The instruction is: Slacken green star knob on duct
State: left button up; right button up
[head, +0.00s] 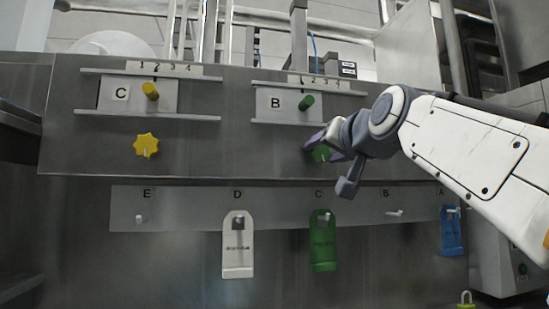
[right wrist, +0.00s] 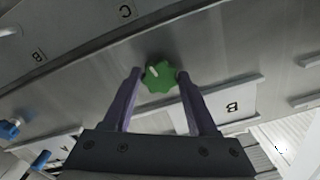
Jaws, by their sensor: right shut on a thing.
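The green star knob (head: 321,154) sits on the grey metal duct panel below the slide plate marked B. It is partly hidden by my right gripper (head: 322,146) in the head view. In the right wrist view the knob (right wrist: 159,76) shows a white pointer mark, and the purple fingers of my right gripper (right wrist: 157,74) are on either side of it, shut on its rim. My left gripper is not in view.
Above the knob is a green peg (head: 306,102) on plate B. A yellow star knob (head: 146,145) and yellow peg (head: 150,91) are at left. Below hang a white tag (head: 238,258), a green tag (head: 322,252) and a blue tag (head: 452,236) on a lettered hook rail.

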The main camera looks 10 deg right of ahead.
jog(key=n+b, duration=0.1)
jog(key=n, duration=0.2)
jog(key=shift+f+n+b, duration=0.1)
jog(key=shift+n+b, duration=0.3)
jog(key=n+b, duration=0.1)
jog(key=n, duration=0.2)
jog(key=shift+n, duration=0.3)
jog(key=n+b, duration=0.1)
jog(key=n, duration=0.2)
jog(key=shift+n, duration=0.3)
jog(key=n+b, duration=0.1)
jog(key=n, duration=0.8)
jog(key=shift+b, duration=0.3)
jog(key=n, duration=0.4)
jog(key=shift+n, duration=0.3)
jog(key=n, duration=0.4)
jog(key=shift+b, duration=0.4)
jog(key=n, duration=0.4)
jog(key=shift+n, duration=0.3)
